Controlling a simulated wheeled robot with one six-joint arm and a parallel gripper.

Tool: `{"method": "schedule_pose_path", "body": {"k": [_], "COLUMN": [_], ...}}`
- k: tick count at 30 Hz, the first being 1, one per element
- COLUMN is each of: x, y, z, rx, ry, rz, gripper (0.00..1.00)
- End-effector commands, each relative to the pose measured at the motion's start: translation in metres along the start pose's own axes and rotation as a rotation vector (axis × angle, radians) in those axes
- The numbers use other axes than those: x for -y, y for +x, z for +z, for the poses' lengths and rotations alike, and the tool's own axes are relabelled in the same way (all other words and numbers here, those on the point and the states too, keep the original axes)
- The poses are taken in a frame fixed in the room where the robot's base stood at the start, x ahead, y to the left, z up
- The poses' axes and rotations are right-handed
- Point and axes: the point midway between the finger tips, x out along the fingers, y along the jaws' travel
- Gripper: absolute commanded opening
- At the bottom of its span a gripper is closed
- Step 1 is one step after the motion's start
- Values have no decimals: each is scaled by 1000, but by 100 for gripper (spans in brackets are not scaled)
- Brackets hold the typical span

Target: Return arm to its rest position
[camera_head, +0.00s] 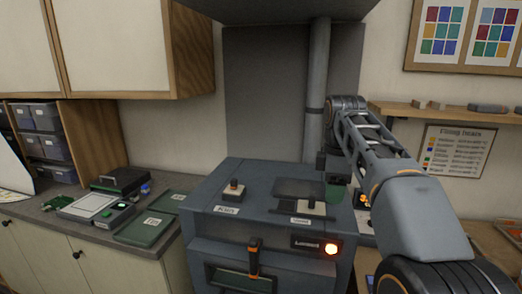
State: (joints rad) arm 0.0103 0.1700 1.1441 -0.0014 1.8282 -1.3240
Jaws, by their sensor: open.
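My arm (378,150) rises from the lower right and reaches up over a grey kiln-like cabinet (270,233). Its wrist bends down at the far end. My gripper (326,168) hangs above the right part of the cabinet top, small and dark. It is open, and I see nothing held in it.
A pipe (317,90) stands behind. A counter with green mats (146,228) is left. A wall shelf (440,112) is right.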

Motion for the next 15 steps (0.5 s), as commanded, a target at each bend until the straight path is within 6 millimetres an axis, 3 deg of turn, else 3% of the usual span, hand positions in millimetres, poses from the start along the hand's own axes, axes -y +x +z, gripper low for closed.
{"method": "schedule_pose_path", "body": {"k": [8, 15], "x": [-14, -21], "y": [8, 48], "z": [-8, -9], "rx": [-24, -49], "ry": [194, 468], "rz": [64, 92], "gripper": [49, 49]}}
